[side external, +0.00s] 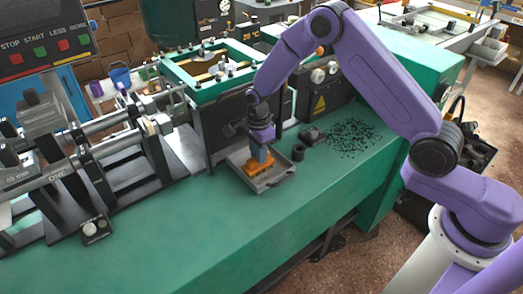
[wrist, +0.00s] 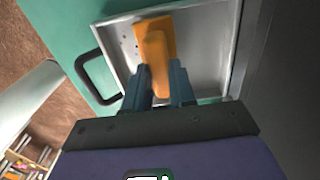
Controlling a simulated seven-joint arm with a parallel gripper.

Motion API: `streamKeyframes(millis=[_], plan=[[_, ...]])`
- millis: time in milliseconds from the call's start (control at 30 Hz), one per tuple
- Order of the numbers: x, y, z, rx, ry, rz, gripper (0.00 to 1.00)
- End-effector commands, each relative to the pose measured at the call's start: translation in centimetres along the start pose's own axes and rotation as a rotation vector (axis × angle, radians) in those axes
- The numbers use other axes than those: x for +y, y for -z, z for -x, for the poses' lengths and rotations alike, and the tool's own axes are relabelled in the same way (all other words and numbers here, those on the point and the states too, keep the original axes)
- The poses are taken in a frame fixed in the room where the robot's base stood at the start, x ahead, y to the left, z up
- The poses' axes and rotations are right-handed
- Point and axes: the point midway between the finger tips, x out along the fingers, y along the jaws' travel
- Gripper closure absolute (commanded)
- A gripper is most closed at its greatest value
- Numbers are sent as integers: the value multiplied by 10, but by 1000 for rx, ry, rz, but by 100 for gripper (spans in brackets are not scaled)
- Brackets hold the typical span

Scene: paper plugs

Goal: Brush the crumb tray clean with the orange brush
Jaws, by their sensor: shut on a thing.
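The crumb tray (side external: 275,181) is a shallow grey metal tray on the green bench, below the dark machine with the green frame. In the wrist view the tray (wrist: 205,50) shows its pale floor, with a few dark specks left of the brush and a black loop handle on its left side. The orange brush (side external: 261,164) is inside the tray, and it also shows in the wrist view (wrist: 156,45). My gripper (side external: 262,154) points down and is shut on the brush; its fingers (wrist: 165,82) close on the brush's near end. The bristles are hidden.
A patch of dark crumbs (side external: 355,137) lies on the bench right of the tray. The black machine body rises behind the tray.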

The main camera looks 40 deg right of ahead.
Motion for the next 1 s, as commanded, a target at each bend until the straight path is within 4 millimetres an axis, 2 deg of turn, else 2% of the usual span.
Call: streamKeyframes(millis=[633,767,1000], plan=[[1,33,1,0,-4,-1,100],[1,33,1,0,-3,0,100],[1,22,1,0,-1,2,100]])
